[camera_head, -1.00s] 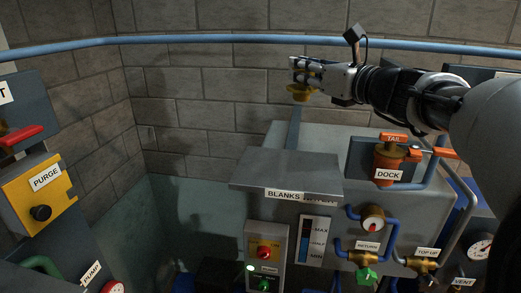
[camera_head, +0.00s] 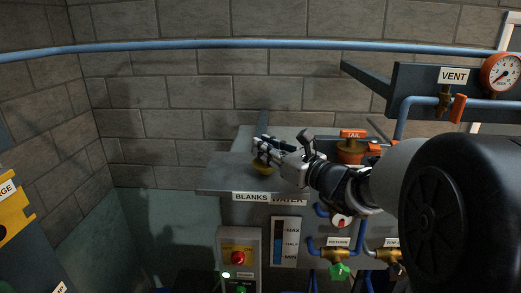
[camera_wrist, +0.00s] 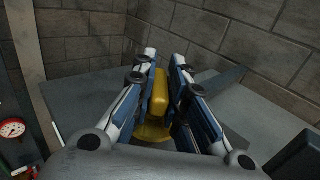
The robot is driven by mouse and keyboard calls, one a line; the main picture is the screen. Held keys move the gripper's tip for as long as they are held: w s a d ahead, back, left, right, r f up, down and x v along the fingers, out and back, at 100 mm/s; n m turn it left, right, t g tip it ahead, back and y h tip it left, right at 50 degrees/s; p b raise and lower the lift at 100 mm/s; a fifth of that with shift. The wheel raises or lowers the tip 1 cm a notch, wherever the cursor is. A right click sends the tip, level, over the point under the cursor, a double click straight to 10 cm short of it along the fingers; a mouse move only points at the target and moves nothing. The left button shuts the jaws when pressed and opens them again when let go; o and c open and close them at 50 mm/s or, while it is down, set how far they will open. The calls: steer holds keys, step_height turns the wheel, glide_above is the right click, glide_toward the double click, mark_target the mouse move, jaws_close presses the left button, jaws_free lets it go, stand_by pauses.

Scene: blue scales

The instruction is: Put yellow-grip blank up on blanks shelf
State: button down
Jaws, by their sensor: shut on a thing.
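My gripper (camera_head: 264,150) is shut on the yellow-grip blank (camera_head: 262,168), which hangs below the fingers. In the wrist view the blank's yellow grip (camera_wrist: 160,92) sits between the two blue-and-white fingers, with a wider yellow part below it. The blanks shelf (camera_head: 222,182) is a flat grey plate with a BLANKS label on its front edge. The blank is over the shelf's right part. I cannot tell whether it touches the surface. The shelf also shows in the wrist view (camera_wrist: 80,98), and looks bare around the fingers.
The orange TAIL fitting (camera_head: 351,150) stands just right of my gripper. A VENT panel (camera_head: 430,88) with a gauge (camera_head: 500,73) is at upper right. A blue pipe (camera_head: 200,45) crosses the wall above. The shelf's left part is free.

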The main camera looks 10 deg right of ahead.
steer(key=shift+s, duration=0.15)
steer(key=shift+f, duration=0.1)
steer(key=shift+f, duration=0.15)
steer(key=c, duration=1.6)
jaws_free()
steer(key=b+v, duration=0.2)
steer(key=v, duration=1)
